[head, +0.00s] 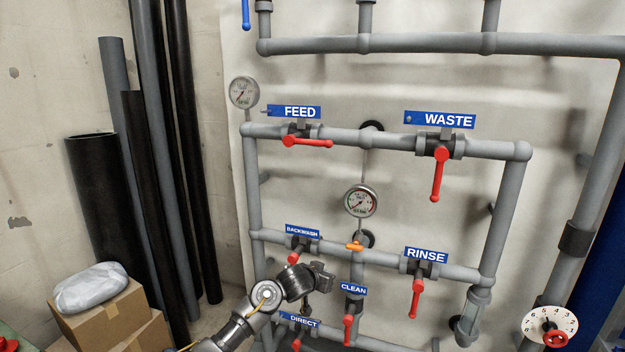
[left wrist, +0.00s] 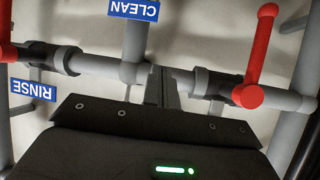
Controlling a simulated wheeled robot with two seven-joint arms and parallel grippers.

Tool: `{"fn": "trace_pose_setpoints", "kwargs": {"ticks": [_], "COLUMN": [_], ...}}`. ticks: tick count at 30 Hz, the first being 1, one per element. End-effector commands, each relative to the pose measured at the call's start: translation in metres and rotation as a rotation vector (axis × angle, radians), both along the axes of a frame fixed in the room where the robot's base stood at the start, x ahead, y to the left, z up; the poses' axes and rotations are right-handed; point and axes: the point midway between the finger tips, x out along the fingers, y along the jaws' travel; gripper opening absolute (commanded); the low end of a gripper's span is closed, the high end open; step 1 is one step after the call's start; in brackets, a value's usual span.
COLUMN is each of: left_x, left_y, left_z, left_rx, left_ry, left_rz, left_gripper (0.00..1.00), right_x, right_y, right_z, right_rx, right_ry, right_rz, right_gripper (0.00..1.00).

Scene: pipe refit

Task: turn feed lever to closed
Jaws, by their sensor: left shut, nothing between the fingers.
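The feed lever (head: 307,142) is red and lies nearly level along its grey pipe, pointing right from the valve, under the blue FEED sign (head: 294,112). My left gripper (head: 322,276) is lower down, between the BACKWASH and CLEAN signs, well below the feed lever and apart from it. In the left wrist view its fingers (left wrist: 162,90) are together with nothing between them, in front of a grey pipe. The feed lever is not in the left wrist view. My right gripper is in neither view.
Other red levers hang down: waste (head: 437,175), rinse (head: 415,300), backwash (head: 293,256) and clean (head: 348,328). A gauge (head: 361,201) and a small orange handle (head: 354,246) sit between my left gripper and the upper pipe. Dark pipes (head: 190,150) and boxes (head: 110,318) stand at left.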

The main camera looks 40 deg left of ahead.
Motion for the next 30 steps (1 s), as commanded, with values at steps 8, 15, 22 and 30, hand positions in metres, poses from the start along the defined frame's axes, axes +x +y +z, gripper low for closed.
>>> {"fn": "trace_pose_setpoints", "kwargs": {"ticks": [8,15,22,30], "left_x": [-0.021,-0.072,-0.083,-0.081], "left_y": [0.021,0.02,0.02,0.02], "left_z": [0.313,0.428,0.445,0.443], "left_rx": [0.087,0.129,0.134,0.132], "left_ry": [-0.404,-0.601,-0.635,-0.634], "left_rz": [0.094,0.153,0.165,0.164], "left_gripper": [0.0,0.0,0.0,0.0], "right_x": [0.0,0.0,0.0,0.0], "right_y": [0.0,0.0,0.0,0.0], "right_z": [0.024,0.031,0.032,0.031], "right_rx": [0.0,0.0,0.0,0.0], "right_ry": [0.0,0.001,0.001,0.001], "right_rz": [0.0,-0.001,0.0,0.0], "right_gripper": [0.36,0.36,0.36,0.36]}}
